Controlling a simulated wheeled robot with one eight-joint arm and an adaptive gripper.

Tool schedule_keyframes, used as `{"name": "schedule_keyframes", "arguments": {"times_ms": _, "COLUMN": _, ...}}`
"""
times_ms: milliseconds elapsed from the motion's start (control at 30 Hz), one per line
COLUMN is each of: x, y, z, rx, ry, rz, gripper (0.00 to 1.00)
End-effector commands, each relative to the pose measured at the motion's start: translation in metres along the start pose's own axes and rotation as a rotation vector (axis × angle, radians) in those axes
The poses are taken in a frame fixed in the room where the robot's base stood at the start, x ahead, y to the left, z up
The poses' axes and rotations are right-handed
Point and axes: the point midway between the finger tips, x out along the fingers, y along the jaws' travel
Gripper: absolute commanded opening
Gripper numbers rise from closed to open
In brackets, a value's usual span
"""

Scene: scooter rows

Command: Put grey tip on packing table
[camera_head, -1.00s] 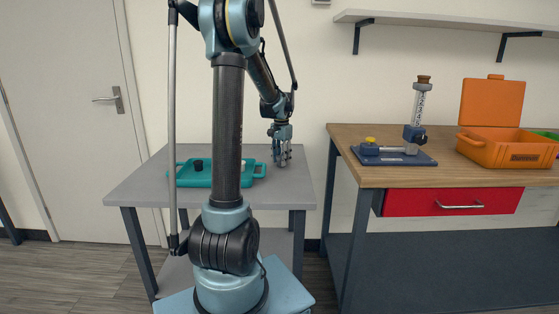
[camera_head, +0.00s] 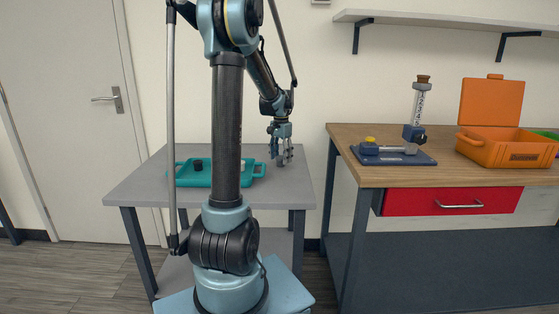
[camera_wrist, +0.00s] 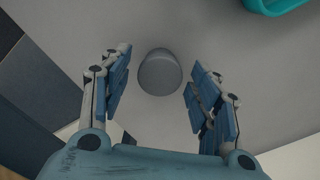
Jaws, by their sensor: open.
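The grey tip (camera_wrist: 160,72), a small round grey piece, stands on the grey table (camera_head: 140,188) in the wrist view. It lies between the two spread fingers of my gripper (camera_wrist: 158,88), with a visible gap on each side. In the head view my gripper (camera_head: 281,155) is just above the right part of the grey table. The small grey tip (camera_head: 280,162) shows below the fingers, resting on the tabletop. My gripper is open and holds nothing.
A teal tray (camera_head: 259,170) with a dark piece (camera_head: 198,165) and a pale piece sits left of my gripper. A wooden bench (camera_head: 450,178) at right carries a blue-based stand (camera_head: 395,158) and an open orange case (camera_head: 500,152). The table's front right is clear.

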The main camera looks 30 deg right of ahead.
Motion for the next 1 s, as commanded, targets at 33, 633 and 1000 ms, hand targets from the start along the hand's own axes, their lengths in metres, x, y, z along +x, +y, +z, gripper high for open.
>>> {"name": "schedule_keyframes", "arguments": {"times_ms": 33, "x": -0.007, "y": 0.000, "z": 0.000, "rx": 0.000, "ry": 0.000, "rz": 0.000, "gripper": 0.56}}
{"name": "schedule_keyframes", "arguments": {"times_ms": 633, "x": -0.101, "y": 0.000, "z": 0.000, "rx": 0.000, "ry": 0.000, "rz": 0.000, "gripper": 0.56}}
{"name": "schedule_keyframes", "arguments": {"times_ms": 1000, "x": -0.115, "y": -0.009, "z": 0.053, "rx": -0.111, "ry": 0.012, "rz": -0.008, "gripper": 0.56}}
